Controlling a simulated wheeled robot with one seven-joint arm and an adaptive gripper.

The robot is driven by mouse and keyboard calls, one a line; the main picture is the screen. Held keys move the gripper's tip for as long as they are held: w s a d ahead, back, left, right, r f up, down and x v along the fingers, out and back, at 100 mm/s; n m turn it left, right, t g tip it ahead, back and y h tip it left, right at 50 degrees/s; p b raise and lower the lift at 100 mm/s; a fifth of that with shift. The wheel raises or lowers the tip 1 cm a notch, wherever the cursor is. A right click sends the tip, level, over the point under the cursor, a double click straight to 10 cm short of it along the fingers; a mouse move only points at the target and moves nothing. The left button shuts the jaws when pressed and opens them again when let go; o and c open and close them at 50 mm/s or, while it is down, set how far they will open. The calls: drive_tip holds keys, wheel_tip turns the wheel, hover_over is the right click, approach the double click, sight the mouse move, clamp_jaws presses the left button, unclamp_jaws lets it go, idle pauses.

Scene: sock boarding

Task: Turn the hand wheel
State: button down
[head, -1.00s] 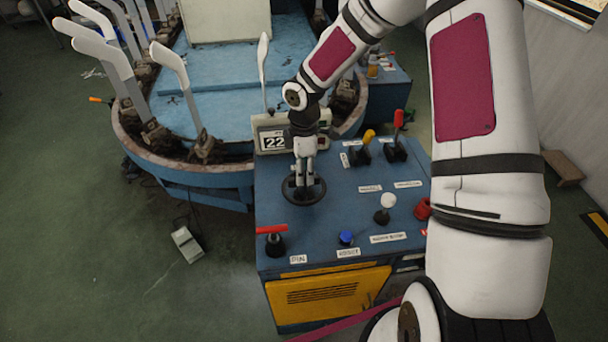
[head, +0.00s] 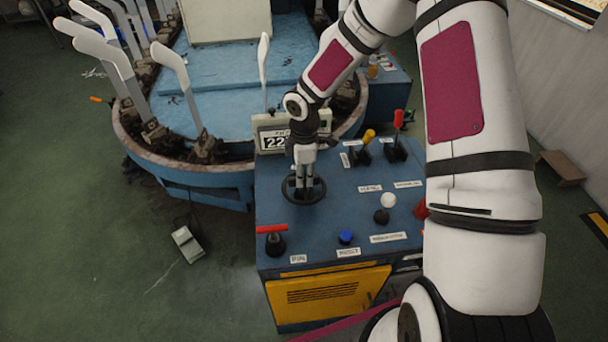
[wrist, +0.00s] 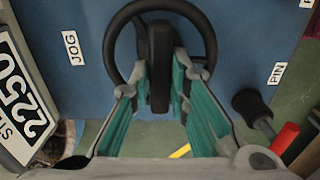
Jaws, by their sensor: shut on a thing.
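The black hand wheel (head: 312,199) lies on the blue top of the control console, below the number display. In the wrist view the wheel's rim (wrist: 112,46) circles behind the fingers. My gripper (head: 304,187) comes down from above onto the wheel. In the wrist view my gripper (wrist: 160,85) has its teal-padded fingers on both sides of a black part (wrist: 160,60) of the wheel, shut on it. The far side of the wheel is partly hidden by the fingers in the head view.
The console (head: 330,222) also bears a red-handled lever (head: 272,231), a blue button (head: 346,237), a white-knobbed lever (head: 388,201), and yellow (head: 368,137) and red (head: 398,119) levers. A display (head: 275,142) stands close behind my gripper. A round machine with upright white boards (head: 175,75) is behind.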

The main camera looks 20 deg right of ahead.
drive_tip(key=m, duration=0.5)
drive_tip(key=shift+m+b, duration=0.3)
drive_tip(key=shift+m, duration=0.1)
drive_tip(key=m, duration=0.5)
drive_tip(key=shift+m+b, duration=0.3)
idle(0.4)
drive_tip(key=c, duration=1.5)
unclamp_jaws()
wheel_tip(320, 180, up, 12)
drive_tip(key=shift+r, duration=0.1)
